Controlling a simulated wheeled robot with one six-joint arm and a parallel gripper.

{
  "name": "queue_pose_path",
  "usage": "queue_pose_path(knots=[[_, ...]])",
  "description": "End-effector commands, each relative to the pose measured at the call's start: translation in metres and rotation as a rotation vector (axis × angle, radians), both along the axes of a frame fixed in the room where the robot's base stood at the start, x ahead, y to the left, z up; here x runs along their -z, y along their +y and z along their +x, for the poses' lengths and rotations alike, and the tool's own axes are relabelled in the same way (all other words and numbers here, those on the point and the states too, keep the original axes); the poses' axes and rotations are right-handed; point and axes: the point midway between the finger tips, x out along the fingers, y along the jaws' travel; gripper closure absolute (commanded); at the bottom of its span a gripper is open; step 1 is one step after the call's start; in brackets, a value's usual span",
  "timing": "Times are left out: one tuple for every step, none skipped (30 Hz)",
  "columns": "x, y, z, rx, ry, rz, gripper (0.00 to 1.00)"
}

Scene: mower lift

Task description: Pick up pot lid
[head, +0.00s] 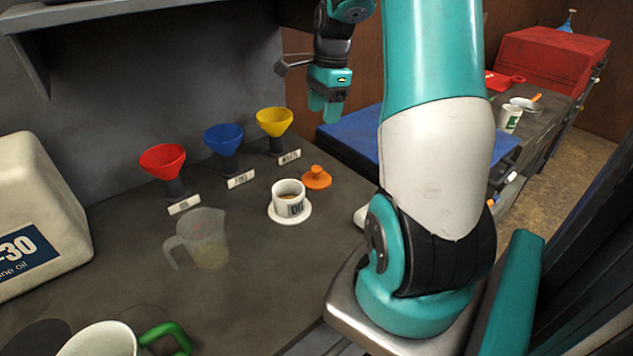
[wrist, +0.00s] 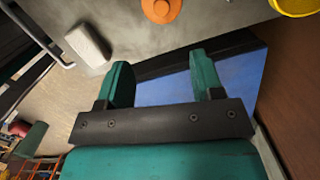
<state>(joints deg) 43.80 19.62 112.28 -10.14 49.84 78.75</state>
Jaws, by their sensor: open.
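The pot lid (head: 316,177) is a small orange disc with a raised knob. It lies on the dark grey bench, just right of a white pot (head: 289,197) on a white saucer. The lid also shows in the wrist view (wrist: 161,9), at the top edge and partly cut off. My gripper (head: 329,112) is raised above and behind the lid, over the area near the blue surface. In the wrist view my gripper (wrist: 160,82) has its two teal fingers wide apart with nothing between them.
Red (head: 163,161), blue (head: 223,139) and yellow (head: 274,122) funnels stand behind the pot. A clear jug (head: 204,240) stands at front left, near a white oil container (head: 38,215). A blue surface (head: 350,142) lies beyond the bench's right edge. The bench in front of the pot is clear.

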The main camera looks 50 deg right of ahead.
Motion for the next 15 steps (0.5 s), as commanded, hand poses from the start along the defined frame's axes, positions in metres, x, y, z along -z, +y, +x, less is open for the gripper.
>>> queue_pose_path(knots=[[0.009, 0.001, -0.001, 0.005, 0.006, 0.005, 0.39], [0.015, 0.002, -0.001, 0.004, 0.006, 0.005, 0.39], [0.023, 0.003, 0.000, 0.003, 0.007, 0.005, 0.39], [0.030, 0.004, 0.000, 0.002, 0.007, 0.007, 0.39], [0.037, 0.005, 0.001, 0.002, 0.006, 0.006, 0.39], [0.046, 0.006, 0.001, 0.001, 0.006, 0.006, 0.39], [0.053, 0.007, 0.002, 0.001, 0.006, 0.006, 0.39], [0.060, 0.008, 0.002, 0.000, 0.007, 0.007, 0.39], [0.069, 0.009, 0.002, 0.000, 0.007, 0.006, 0.39], [0.075, 0.010, 0.003, 0.000, 0.006, 0.005, 0.39], [0.081, 0.010, 0.003, -0.001, 0.006, 0.005, 0.39], [0.089, 0.011, 0.004, -0.001, 0.005, 0.005, 0.39], [0.094, 0.011, 0.004, -0.001, 0.005, 0.004, 0.39], [0.098, 0.012, 0.004, -0.002, 0.004, 0.004, 0.39], [0.103, 0.012, 0.005, -0.002, 0.004, 0.004, 0.39]])
